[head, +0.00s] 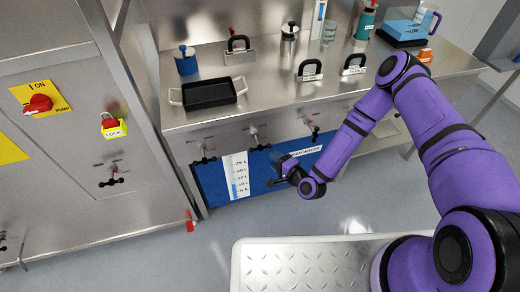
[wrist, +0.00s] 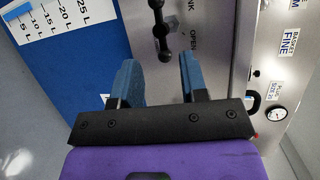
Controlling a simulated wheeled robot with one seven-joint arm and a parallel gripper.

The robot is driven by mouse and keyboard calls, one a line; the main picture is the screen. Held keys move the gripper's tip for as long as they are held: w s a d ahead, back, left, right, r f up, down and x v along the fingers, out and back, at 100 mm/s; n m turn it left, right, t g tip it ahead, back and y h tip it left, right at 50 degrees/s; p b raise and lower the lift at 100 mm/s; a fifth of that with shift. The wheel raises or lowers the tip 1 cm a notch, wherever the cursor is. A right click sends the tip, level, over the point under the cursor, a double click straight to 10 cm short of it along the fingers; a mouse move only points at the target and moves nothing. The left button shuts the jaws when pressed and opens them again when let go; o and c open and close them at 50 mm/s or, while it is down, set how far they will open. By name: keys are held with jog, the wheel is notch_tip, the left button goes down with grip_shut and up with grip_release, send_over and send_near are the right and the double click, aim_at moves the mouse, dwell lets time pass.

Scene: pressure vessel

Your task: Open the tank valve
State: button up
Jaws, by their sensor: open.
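The tank valve is a black lever handle on the steel panel. It shows in the wrist view (wrist: 161,32), beside lettering ending in "NK" and the word "OPEN". In the head view it appears to be the middle handle (head: 256,141) above the blue tank front. My gripper (wrist: 160,68) is open, with its two blue fingers apart and nothing between them. The handle lies just beyond the fingertips, roughly in line with the gap, and no contact shows. In the head view my gripper (head: 281,172) is in front of the blue tank front, below the handle.
Similar handles are on the left (head: 204,155) and right (head: 314,132) of the panel. A level scale (head: 236,176) is on the blue tank front (head: 212,187). A black tray (head: 209,94) stands on the counter above. A cabinet with a red pump switch (head: 38,104) is at left.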

aim_at(259, 147)
jog(key=x, duration=0.9)
jog(key=shift+w+a+f, duration=0.1)
jog(key=shift+w+a, duration=0.1)
jog(key=shift+w, duration=0.1)
grip_shut()
